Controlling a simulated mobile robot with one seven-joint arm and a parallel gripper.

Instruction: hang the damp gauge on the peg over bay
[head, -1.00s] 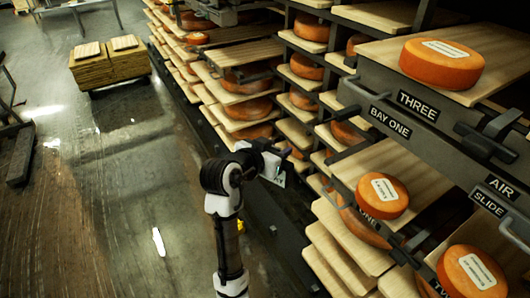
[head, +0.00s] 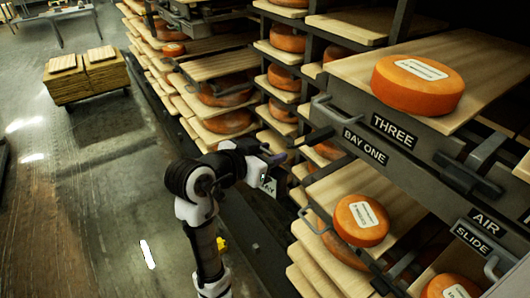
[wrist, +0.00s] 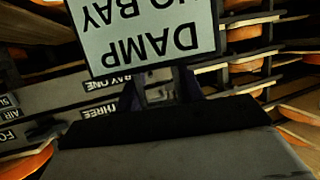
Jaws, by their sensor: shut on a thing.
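A short dark peg-like piece (head: 317,137) sticks out left of the "BAY ONE" label (head: 365,147). The gauge is apart from it, lower and to the left. The gauge's hanging hole is not clear.
The rack carries wooden boards with orange cheese wheels (head: 418,84). A metal handle (head: 330,112) juts out above the peg-like piece, and another handle (head: 313,220) sits below. The aisle floor (head: 100,200) on the left is clear. A board stack (head: 88,75) stands farther back.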

